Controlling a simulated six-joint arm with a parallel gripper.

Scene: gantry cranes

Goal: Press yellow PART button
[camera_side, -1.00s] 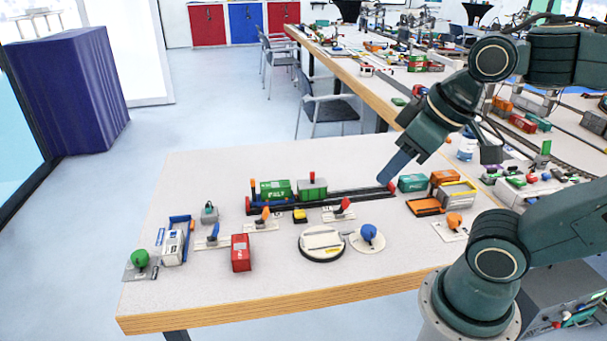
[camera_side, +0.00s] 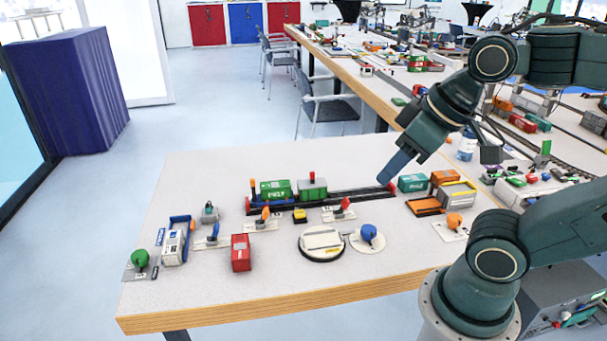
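A small yellow button (camera_side: 300,215) on a dark base sits near the middle of the near table. It stands between a lever with an orange handle (camera_side: 265,214) on its left and a lever with a red handle (camera_side: 345,204) on its right. I cannot read any label on it. My gripper (camera_side: 388,178), with blue fingers, points down and left at the right end of the dark track, apart from the button and to its right. The fingers look like one blue piece from this side, so their opening cannot be told.
Green wagons (camera_side: 276,189) stand on the track (camera_side: 350,195) behind the button. A red container (camera_side: 241,253), a round white turntable (camera_side: 322,254) and a blue knob (camera_side: 369,233) are in front. Teal and orange containers (camera_side: 445,178) stand right of my gripper.

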